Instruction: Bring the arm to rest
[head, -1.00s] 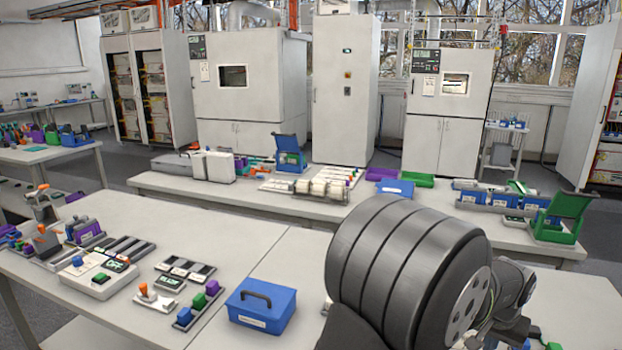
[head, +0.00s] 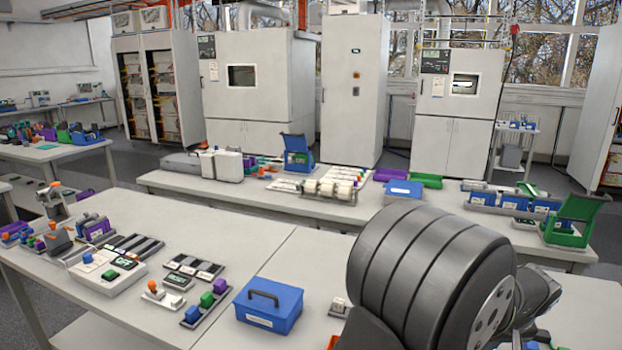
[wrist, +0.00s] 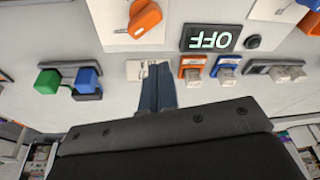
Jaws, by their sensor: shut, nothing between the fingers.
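My gripper (wrist: 158,90) shows in the wrist view with its two dark fingers together and nothing between them. It is over a light grey surface, close to a small pale plate (wrist: 138,69); I cannot tell whether it touches it. In the head view my large dark grey arm link fills the lower right, and the gripper is hidden there. An orange knob (wrist: 145,18) on a white panel and a display reading OFF (wrist: 209,38) lie ahead of the fingers.
Green and blue blocks (wrist: 68,80) sit left of the fingers; orange and blue connectors (wrist: 192,70) sit right. In the head view a blue box (head: 268,306) and a grey device (head: 108,272) stand on the front table (head: 215,237). A green open case (head: 575,222) stands on the rear table.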

